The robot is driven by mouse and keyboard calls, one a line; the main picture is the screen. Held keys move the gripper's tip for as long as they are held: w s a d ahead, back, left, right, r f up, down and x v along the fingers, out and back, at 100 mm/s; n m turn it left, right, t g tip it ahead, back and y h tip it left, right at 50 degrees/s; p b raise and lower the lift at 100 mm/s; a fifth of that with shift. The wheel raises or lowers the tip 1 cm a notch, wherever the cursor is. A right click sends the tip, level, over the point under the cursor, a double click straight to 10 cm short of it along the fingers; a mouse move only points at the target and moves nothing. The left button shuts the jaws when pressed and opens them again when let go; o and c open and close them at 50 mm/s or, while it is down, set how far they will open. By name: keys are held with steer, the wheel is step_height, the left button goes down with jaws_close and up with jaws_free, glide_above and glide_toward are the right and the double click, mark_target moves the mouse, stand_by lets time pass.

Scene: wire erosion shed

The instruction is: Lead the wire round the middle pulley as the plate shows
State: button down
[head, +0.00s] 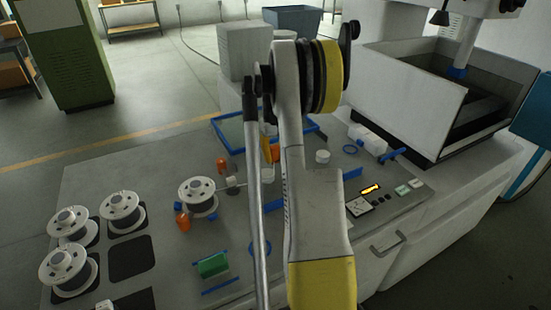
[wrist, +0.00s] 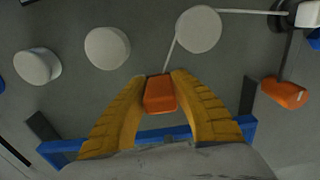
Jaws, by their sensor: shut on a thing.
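Three white round pulleys stand in a row on the grey table in the wrist view: a left one (wrist: 37,66), the middle pulley (wrist: 107,48) and a right one (wrist: 199,29). My gripper (wrist: 160,97) is shut on an orange block (wrist: 160,93), below and between the middle and right pulleys. The pale wire (wrist: 245,11) comes in from the right, passes the right pulley's upper and left sides, and runs down to the block. No wire touches the middle pulley. In the head view my arm hides most of this; a yellow finger (head: 266,150) shows. I cannot make out the plate's drawing.
A blue bar (wrist: 150,135) lies below my fingers in the wrist view. Another orange piece (wrist: 285,92) is to the right.

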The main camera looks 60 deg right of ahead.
steer(key=shift+s, duration=0.1)
steer(key=shift+s+d+r, duration=0.1)
steer(key=shift+s+d, duration=0.85)
steer(key=shift+d, duration=0.75)
steer(key=shift+s+d+f, duration=0.1)
steer(key=shift+s+d, duration=0.8)
steer(key=shift+d, duration=0.75)
steer(key=shift+s+d+r, duration=0.1)
steer(key=shift+s+d, duration=0.85)
steer(key=shift+d, duration=0.75)
steer(key=shift+s+a, duration=0.45)
steer(key=shift+s, duration=0.25)
steer(key=shift+s+a, duration=0.4)
steer(key=shift+s, duration=0.3)
steer(key=shift+s+a+f, duration=0.2)
steer(key=shift+s+a, duration=0.1)
steer(key=shift+s, duration=0.2)
steer(key=shift+s+a+r, duration=0.1)
steer(key=shift+s+a, duration=0.25)
steer(key=shift+s, duration=0.3)
steer(key=shift+s+a+r, duration=0.1)
steer(key=shift+s+a, duration=0.2)
steer(key=shift+s, duration=0.35)
steer(key=shift+s, duration=0.1)
